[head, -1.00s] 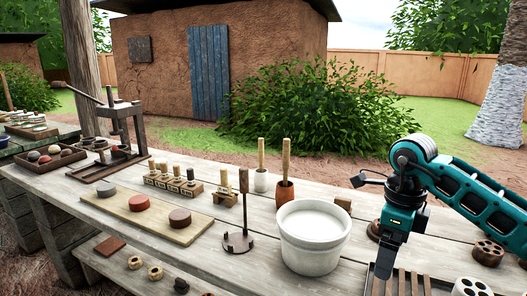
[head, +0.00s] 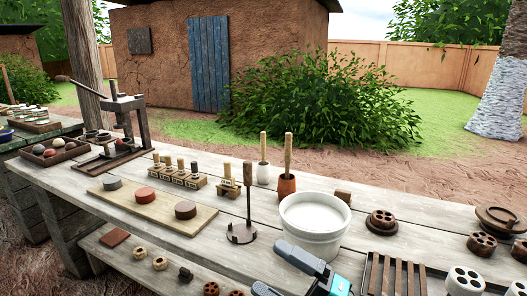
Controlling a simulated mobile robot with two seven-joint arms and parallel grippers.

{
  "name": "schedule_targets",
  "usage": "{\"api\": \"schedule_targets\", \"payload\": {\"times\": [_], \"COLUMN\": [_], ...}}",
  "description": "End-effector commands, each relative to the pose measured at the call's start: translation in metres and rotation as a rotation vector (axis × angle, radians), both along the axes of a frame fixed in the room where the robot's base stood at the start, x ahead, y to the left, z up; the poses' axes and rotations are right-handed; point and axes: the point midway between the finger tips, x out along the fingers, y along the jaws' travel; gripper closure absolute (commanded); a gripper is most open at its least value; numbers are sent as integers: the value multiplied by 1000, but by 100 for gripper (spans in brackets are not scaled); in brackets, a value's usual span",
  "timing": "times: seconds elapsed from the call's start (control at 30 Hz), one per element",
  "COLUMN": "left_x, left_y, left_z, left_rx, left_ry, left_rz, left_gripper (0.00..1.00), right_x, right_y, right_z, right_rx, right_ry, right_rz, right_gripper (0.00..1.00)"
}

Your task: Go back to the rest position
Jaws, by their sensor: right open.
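My right gripper (head: 270,266) shows at the bottom middle, in front of the white tub (head: 312,237) and partly cut off by the lower edge. Its two dark fingers point left and stand apart, with nothing seen between them. A little of its teal body shows beside them. Most of my right arm is out of the picture. My left gripper is not in view.
A long plank table (head: 258,210) carries a press (head: 128,125), a board (head: 150,205) with several round pieces, an upright rod on a base (head: 241,233) and a slatted rack (head: 395,275). Pierced discs (head: 381,222) stand at right. A lower shelf holds small pieces.

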Motion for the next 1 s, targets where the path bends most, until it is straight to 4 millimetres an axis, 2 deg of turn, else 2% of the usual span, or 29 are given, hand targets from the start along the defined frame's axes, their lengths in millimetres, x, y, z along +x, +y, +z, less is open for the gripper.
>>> {"api": "schedule_targets", "payload": {"times": [0.13,0.23,0.3,0.4,0.5,0.6,0.7,1.0], "left_x": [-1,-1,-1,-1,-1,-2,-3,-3], "left_y": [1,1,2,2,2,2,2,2], "left_z": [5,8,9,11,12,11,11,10], "left_rx": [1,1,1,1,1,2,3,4], "left_ry": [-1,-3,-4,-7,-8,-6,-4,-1], "left_rz": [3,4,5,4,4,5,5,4], "left_gripper": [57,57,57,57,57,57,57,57], "right_x": [7,-5,-25,-60,-93,-114,-124,-125], "right_y": [-49,-86,-109,-132,-145,-151,-153,-153], "right_z": [-47,-98,-137,-185,-217,-234,-241,-242], "right_rx": [262,407,493,583,639,672,685,685], "right_ry": [428,731,942,1195,1373,1480,1526,1531], "right_rz": [-279,-465,-586,-725,-818,-868,-891,-893], "right_gripper": [2,2,2,2,2,2,2,2]}}
